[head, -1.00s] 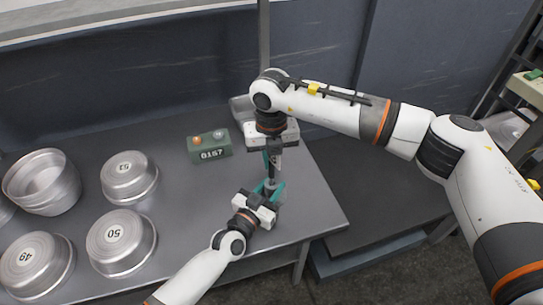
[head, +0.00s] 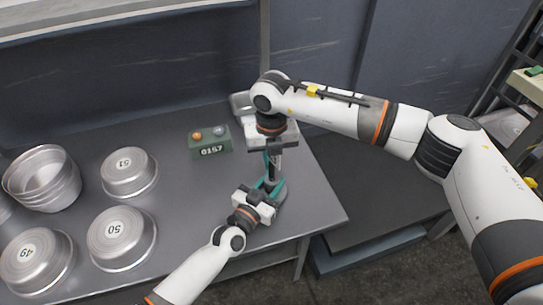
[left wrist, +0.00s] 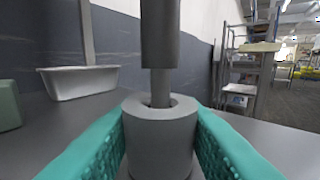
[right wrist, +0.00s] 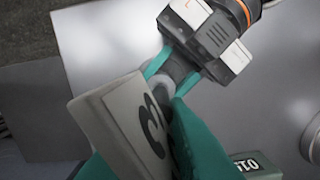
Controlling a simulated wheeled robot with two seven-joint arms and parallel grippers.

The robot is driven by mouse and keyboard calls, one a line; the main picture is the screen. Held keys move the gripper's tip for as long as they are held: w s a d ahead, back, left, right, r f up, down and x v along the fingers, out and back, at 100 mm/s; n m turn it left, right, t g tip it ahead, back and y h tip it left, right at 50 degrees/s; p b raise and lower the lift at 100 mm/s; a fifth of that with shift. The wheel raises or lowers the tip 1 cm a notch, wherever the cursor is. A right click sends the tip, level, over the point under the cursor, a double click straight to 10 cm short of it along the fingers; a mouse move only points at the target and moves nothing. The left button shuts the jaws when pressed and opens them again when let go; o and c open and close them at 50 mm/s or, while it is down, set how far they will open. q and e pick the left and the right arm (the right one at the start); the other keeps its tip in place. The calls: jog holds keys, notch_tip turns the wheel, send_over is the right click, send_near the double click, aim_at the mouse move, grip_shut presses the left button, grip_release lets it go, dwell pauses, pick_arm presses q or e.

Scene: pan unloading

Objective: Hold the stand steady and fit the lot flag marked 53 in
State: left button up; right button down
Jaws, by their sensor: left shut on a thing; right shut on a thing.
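The stand (left wrist: 160,145) is a grey cylinder with a hole in its top. My left gripper (head: 268,188) is shut around it, one teal finger on each side. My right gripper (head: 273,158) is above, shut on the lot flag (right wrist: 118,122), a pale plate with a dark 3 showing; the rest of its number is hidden. In the left wrist view the flag's grey rod (left wrist: 160,35) is upright over the stand. Its thin lower end stands in the hole, with the thicker part above the rim. How deep it goes is hidden.
A green box marked 0157 (head: 210,150) stands left of the grippers. Upturned pans marked 51 (head: 129,175), 50 (head: 122,240) and 49 (head: 36,262) lie further left, by stacked pans (head: 42,180). A metal tray (left wrist: 80,82) is behind. The table's right edge is close.

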jog(key=shift+f, duration=0.75)
dwell(0.3)
jog(key=c, duration=1.3)
grip_release()
notch_tip(320, 180, up, 12)
jog(key=shift+r, duration=0.1)
pick_arm(q)
jog(key=o, duration=1.1)
